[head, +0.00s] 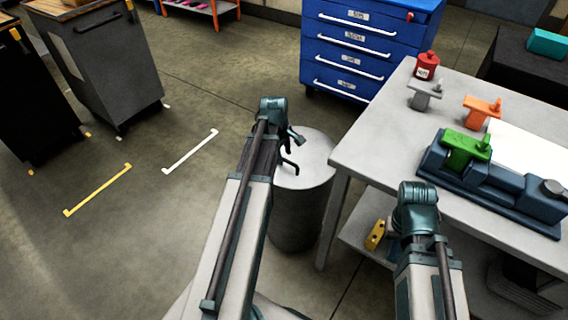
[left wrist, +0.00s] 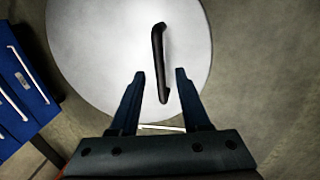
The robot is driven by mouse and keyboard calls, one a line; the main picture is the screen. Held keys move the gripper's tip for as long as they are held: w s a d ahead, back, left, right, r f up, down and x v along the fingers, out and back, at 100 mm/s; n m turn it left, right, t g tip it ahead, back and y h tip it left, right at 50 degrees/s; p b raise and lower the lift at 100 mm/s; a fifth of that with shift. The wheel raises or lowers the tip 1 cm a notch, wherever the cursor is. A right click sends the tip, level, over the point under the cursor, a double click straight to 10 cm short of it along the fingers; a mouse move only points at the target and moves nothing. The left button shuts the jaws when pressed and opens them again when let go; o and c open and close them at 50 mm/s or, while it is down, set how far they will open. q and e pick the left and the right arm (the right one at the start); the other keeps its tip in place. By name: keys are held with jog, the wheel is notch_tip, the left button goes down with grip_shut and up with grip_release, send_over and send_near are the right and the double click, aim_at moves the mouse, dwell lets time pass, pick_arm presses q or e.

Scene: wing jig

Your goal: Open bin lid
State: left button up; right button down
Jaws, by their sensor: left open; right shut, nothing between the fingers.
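The bin (head: 296,220) is a grey cylinder on the floor left of the table. Its round pale lid (head: 318,150) is on top and looks closed; the lid fills much of the left wrist view (left wrist: 90,50). A black bar handle (left wrist: 157,45) stands on the lid. My left gripper (head: 293,150) is over the lid, open, fingers pointing at the handle. In the left wrist view the handle's near part shows between the two fingers; whether they touch it I cannot tell. My right gripper (head: 418,195) is by the table's front edge, its fingers hidden, holding nothing visible.
A blue drawer cabinet (head: 350,45) stands behind. Floor left of the bin is clear.

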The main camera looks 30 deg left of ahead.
pick_arm(q)
jog(key=shift+w+f+b, duration=0.15)
jog(key=shift+f+b, duration=0.15)
jog(key=shift+f, duration=0.4)
grip_shut()
jog(key=shift+r, duration=0.1)
dwell(0.9)
